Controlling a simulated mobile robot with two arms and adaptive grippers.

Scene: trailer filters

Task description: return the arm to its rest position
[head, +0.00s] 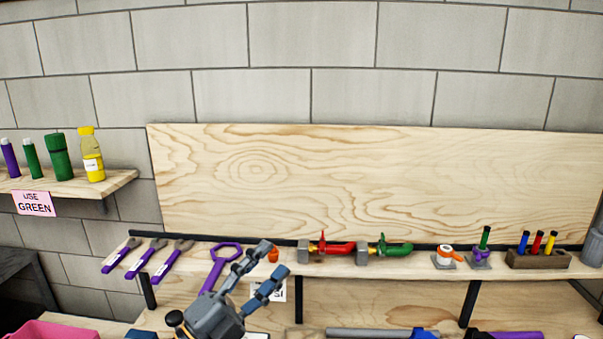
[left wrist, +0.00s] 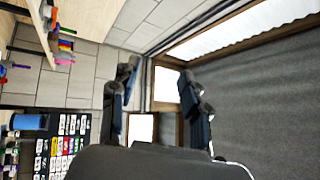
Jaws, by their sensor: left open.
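My left gripper (head: 274,260) is raised in front of the workbench in the head view, fingers pointing up and to the right. Its two dark fingers are spread apart. In the left wrist view the gripper (left wrist: 157,80) also shows open, with nothing between its fingers. A purple ring-ended wrench (head: 213,273) shows just left of the fingers, its lower end close to the gripper in the picture. A small orange item (head: 273,255) shows near the fingertips; I cannot tell their distance apart. My right gripper is not in view.
A shelf (head: 120,181) at the left holds several bottles. A rack of purple-handled pliers (head: 150,256), red and green valves (head: 338,248) and a wooden pen holder (head: 540,260) line the back ledge. A pink bin (head: 62,331) is at lower left. The wooden backboard (head: 380,180) is bare.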

